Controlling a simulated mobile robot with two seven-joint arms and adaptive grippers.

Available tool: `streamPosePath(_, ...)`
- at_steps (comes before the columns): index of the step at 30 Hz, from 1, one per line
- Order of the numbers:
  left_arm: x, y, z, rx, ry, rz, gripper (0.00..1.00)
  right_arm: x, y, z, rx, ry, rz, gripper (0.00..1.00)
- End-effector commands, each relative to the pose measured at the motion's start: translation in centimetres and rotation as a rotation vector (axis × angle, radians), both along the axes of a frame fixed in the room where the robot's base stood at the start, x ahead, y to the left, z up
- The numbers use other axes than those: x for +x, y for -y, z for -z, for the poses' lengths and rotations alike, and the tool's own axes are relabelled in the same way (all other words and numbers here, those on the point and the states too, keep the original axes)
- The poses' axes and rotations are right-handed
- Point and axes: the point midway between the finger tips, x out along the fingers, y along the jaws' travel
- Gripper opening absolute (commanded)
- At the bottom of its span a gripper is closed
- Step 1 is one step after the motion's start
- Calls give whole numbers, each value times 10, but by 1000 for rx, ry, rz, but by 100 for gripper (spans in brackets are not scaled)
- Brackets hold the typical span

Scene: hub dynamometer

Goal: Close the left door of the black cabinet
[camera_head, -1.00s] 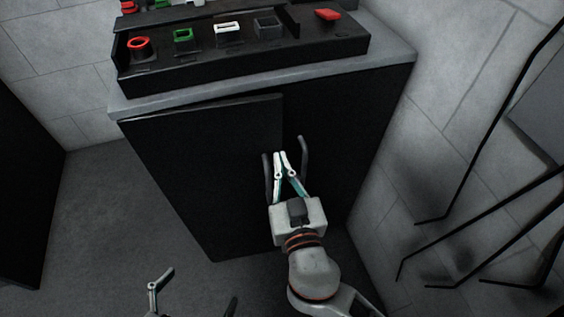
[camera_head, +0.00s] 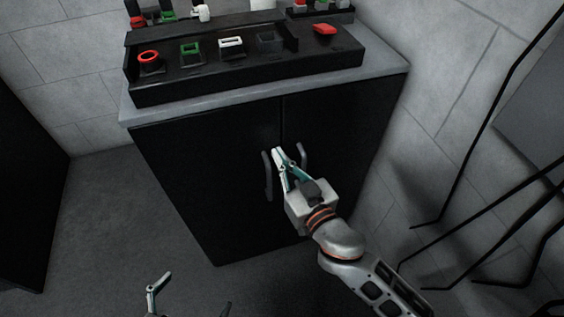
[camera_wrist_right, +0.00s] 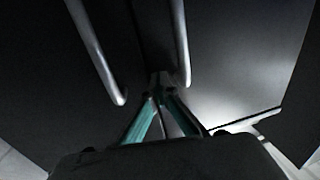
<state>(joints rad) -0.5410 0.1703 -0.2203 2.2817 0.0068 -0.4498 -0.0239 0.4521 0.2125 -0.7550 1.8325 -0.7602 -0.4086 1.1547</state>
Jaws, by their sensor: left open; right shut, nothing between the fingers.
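The black cabinet (camera_head: 215,200) stands under a grey top. Its left door (camera_head: 205,165) appears flush with the right door (camera_head: 345,130), with a thin seam between them. The left door has a grey bar handle (camera_head: 267,176), and the right door has another handle (camera_head: 301,157). My right gripper (camera_head: 278,153) is shut and empty, its fingertips between the two handles at the seam. In the right wrist view its fingertips (camera_wrist_right: 160,80) lie close to one handle (camera_wrist_right: 182,45); contact is unclear. My left gripper (camera_head: 190,300) is open at the bottom edge, apart from the cabinet.
A black control panel (camera_head: 215,85) with red, green, white and black buttons sits on the grey top (camera_head: 130,112). Dark metal bars (camera_head: 470,220) stand at the right near a tiled wall. Another dark cabinet or panel (camera_head: 25,200) is at the left. Floor between is clear.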

Motion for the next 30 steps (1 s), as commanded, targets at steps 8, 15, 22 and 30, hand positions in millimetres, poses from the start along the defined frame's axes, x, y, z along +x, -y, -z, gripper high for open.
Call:
streamPosePath(8, 1, 0, -2, 0, 2, -1, 100, 4, 2, -40, 6, 23, 6, 0)
streamPosePath(15, 1, 0, -2, 0, 3, -1, 100, 2, 2, -84, 9, 24, 5, 0)
streamPosePath(22, 1, 0, -2, 0, 3, -1, 100, 1, 2, -109, 9, 22, 3, 0)
streamPosePath(30, 1, 0, -4, 0, 6, -2, 100, -2, 3, -110, 7, 14, 4, 0)
